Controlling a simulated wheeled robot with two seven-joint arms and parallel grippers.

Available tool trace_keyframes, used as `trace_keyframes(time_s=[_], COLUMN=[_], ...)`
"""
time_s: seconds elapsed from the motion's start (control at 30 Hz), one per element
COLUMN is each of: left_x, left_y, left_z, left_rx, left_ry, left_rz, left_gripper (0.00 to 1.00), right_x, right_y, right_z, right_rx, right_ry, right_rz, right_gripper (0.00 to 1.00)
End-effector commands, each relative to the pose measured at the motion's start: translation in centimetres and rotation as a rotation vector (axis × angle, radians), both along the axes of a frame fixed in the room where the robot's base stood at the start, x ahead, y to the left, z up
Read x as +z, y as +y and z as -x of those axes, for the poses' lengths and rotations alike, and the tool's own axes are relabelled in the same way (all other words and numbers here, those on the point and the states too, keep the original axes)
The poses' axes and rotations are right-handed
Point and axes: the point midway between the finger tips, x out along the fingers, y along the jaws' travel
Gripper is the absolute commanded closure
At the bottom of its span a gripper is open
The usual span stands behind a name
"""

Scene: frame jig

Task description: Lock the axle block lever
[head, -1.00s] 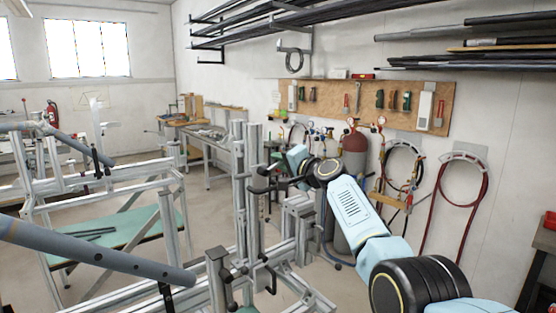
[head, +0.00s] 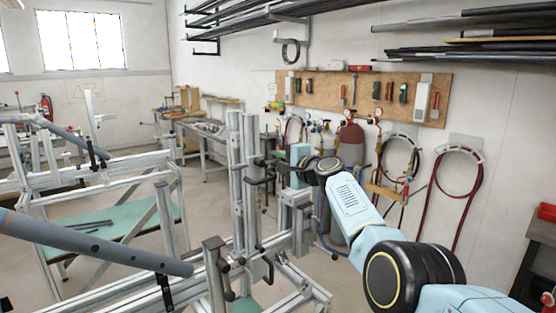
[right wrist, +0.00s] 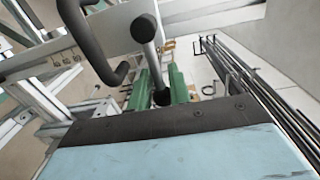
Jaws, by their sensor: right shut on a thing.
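The axle block lever (right wrist: 152,55) shows in the right wrist view as a grey bar with a rounded dark end, running down between the green finger pads. My right gripper (right wrist: 163,88) is shut on it. In the head view my right gripper (head: 272,172) is at the upright aluminium posts (head: 243,150), beside black handles, and is small and partly hidden. A second black bent handle (right wrist: 98,50) is left of the lever in the right wrist view. I cannot tell whether the lever is locked. My left gripper is not in view.
A grey tube (head: 95,243) lies across the near frame at the left, close to the posts. A second aluminium frame (head: 100,172) stands behind it. Gas cylinders (head: 350,150) and hung hoses (head: 455,190) are along the right wall. Floor is clear between the jig and the wall.

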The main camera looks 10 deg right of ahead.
Motion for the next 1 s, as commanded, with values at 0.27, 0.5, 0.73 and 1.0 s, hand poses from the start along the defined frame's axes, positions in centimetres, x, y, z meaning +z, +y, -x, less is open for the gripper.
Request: trace_keyframes(time_s=[0.27, 0.5, 0.73, 1.0], left_x=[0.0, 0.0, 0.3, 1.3], left_y=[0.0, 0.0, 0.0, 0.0], left_z=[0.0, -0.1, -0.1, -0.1], left_rx=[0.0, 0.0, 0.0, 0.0], left_ry=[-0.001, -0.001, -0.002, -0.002], left_rz=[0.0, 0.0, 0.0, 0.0], left_gripper=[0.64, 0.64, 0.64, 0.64], right_x=[-0.2, -0.2, -0.1, 0.1], right_y=[-0.4, -0.2, -0.4, -1.2], right_z=[-0.1, 0.0, 0.2, 1.4], right_rx=[-0.008, -0.003, -0.002, -0.004], right_ry=[0.001, 0.001, -0.001, -0.002], right_rz=[0.002, 0.002, 0.002, 0.002], right_gripper=[0.76, 0.71, 0.71, 0.71])
